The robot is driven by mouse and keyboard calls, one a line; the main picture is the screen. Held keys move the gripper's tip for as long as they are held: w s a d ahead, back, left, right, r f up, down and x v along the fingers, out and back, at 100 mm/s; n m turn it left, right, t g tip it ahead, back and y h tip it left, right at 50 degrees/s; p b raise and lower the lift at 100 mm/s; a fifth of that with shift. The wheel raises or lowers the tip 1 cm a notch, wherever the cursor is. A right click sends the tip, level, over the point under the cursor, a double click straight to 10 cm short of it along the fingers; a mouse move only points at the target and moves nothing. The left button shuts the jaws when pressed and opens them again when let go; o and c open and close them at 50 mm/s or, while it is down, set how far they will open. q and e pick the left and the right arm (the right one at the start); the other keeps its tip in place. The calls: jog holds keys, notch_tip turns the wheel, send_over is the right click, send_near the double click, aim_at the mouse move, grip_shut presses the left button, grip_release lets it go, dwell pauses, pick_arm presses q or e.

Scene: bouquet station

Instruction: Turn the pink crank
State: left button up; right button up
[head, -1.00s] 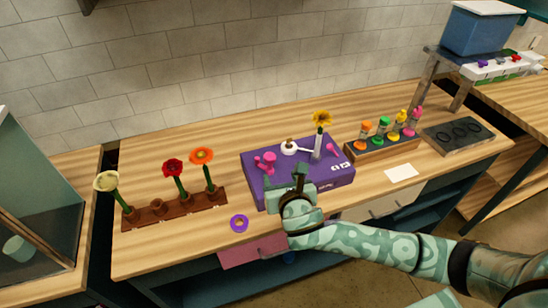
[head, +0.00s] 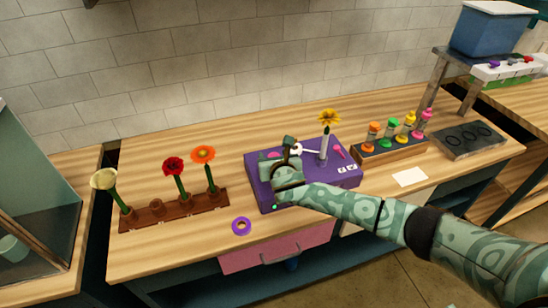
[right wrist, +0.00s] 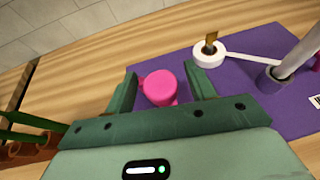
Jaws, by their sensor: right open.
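The pink crank (right wrist: 160,88) is on the left part of the purple box (right wrist: 235,75). In the right wrist view its round pink knob shows between the two fingers of my right gripper (right wrist: 163,85), which is open. I cannot tell whether a finger touches the knob. In the head view my right gripper (head: 280,158) hangs over the left part of the purple box (head: 335,172) and hides most of the crank; a bit of pink (head: 273,154) shows beside it. My left gripper is not in view.
A yellow flower (head: 329,118) stands in a grey holder on the box, beside a white spool (right wrist: 208,54) with a white strip. A purple ring (head: 241,226) lies in front. A brown flower rack (head: 160,217) stands left, a bottle rack (head: 390,148) right.

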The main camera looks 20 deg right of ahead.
jog(key=c, duration=1)
jog(key=shift+o, duration=0.2)
jog(key=shift+a+r+m+h+p, duration=0.15)
jog(key=shift+r+m+h+p, duration=0.1)
jog(key=shift+m+h+p, duration=0.4)
jog(key=shift+m+g+h+p, duration=0.3)
jog(key=shift+m+h, duration=0.15)
jog(key=shift+h, duration=0.1)
jog(key=shift+f+m+g+h, duration=0.2)
jog(key=shift+m+g+h, duration=0.1)
jog(key=shift+m+h, duration=0.9)
jog(key=o, duration=1)
jog(key=shift+c, duration=0.2)
jog(key=shift+s+r, duration=0.1)
jog(key=shift+s, duration=0.15)
jog(key=p+v, duration=0.3)
jog(key=v, duration=1.2)
jog(key=shift+s+a+r, duration=0.2)
jog(key=shift+a, duration=0.1)
